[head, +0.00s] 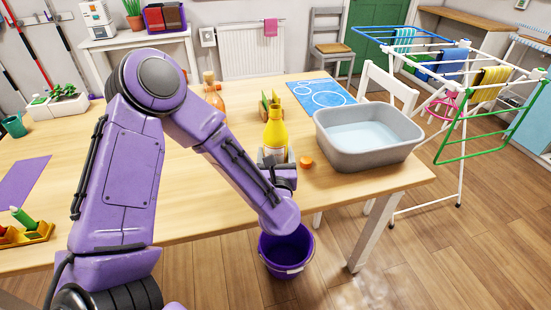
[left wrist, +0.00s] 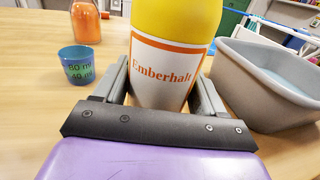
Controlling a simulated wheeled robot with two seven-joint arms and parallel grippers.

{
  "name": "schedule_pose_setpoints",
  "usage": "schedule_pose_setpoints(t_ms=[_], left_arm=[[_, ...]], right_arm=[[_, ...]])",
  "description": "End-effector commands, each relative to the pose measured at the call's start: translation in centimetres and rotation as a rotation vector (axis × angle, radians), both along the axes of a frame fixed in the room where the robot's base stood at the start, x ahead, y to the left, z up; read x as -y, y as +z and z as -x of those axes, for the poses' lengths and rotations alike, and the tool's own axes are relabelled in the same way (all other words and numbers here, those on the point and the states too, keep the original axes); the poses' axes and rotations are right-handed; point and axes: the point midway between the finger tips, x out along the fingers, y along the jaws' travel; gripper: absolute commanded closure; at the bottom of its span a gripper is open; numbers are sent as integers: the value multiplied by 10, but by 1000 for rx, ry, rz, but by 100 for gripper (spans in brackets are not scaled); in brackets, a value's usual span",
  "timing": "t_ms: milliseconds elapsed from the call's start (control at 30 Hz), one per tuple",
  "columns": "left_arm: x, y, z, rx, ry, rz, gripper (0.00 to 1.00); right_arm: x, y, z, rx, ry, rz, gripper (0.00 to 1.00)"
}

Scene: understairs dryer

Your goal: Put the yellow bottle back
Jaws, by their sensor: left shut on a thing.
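The yellow bottle (head: 276,133) stands upright over the wooden table, with a narrow top. In the left wrist view the bottle (left wrist: 178,55) has a white lower part with an orange "Emberhalt" label. My left gripper (head: 276,158) is shut on its lower part, one finger on each side. The gripper also shows in the left wrist view (left wrist: 162,88). I cannot tell whether the bottle's base touches the table; the gripper hides it. An orange cap (head: 306,162) lies on the table just right of the gripper. My right gripper is not in view.
A grey basin of water (head: 330,148) stands right of the bottle. A blue mat with white circles (head: 309,87) lies behind. An amber bottle (head: 214,97) and a measuring cup (left wrist: 76,66) are left of the bottle. A purple bucket (head: 286,252) stands on the floor in front.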

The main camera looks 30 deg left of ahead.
Motion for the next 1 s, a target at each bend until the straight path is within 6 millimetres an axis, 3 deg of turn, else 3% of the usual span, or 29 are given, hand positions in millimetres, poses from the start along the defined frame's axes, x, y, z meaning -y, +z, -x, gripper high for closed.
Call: schedule_pose_setpoints(t_ms=[400, 433, 500, 833, 1000], left_arm=[[0, -10, 0, 3, 0, 1, 81], [0, -9, 0, 2, 0, 1, 20], [0, -9, 0, 2, 0, 1, 4], [1, -3, 1, 2, 0, 1, 4], [22, -9, 29, 1, -6, -1, 4]], right_arm=[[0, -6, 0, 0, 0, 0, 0], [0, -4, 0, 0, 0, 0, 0], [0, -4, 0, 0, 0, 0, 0], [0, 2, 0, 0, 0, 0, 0], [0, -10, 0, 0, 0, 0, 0]])
